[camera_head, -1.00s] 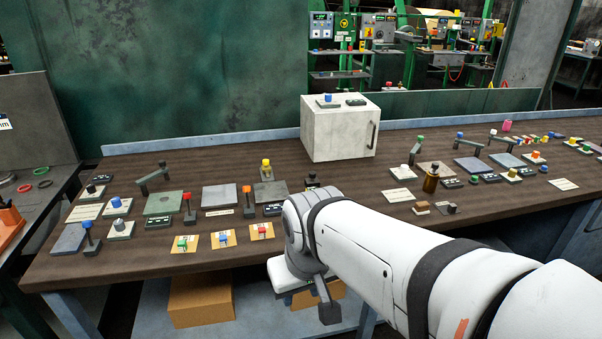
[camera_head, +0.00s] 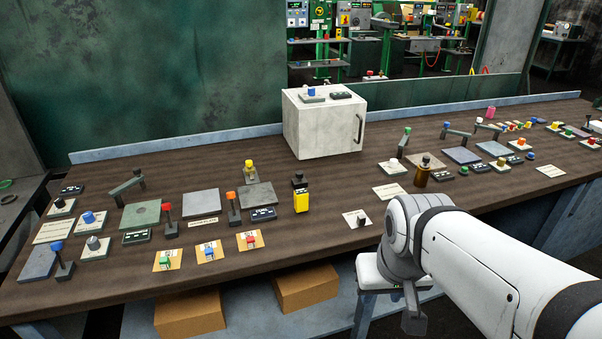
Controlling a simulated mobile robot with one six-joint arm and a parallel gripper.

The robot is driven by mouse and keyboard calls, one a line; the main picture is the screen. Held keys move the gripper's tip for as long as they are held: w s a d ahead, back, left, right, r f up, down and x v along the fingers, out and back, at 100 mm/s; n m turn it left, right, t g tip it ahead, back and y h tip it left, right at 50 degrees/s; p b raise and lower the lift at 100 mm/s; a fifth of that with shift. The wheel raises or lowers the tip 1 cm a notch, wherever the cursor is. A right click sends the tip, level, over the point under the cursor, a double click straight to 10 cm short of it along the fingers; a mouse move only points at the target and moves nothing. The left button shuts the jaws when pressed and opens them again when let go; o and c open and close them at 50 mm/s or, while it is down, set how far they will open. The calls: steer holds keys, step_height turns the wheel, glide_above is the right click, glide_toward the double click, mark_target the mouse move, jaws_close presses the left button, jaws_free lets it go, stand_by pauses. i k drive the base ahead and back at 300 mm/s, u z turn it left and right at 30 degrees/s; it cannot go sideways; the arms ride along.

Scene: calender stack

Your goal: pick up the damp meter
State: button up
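The white cabinet (camera_head: 322,128) stands at the back. Panels, knobs and levers crowd the bench (camera_head: 300,255) on the left. A brown bottle (camera_head: 422,174) and a small white plate with a dark knob (camera_head: 357,219) are near my arm.

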mark_target(300, 196)
steer(key=u, duration=0.05)
steer(key=i, duration=1)
steer(key=z, duration=0.05)
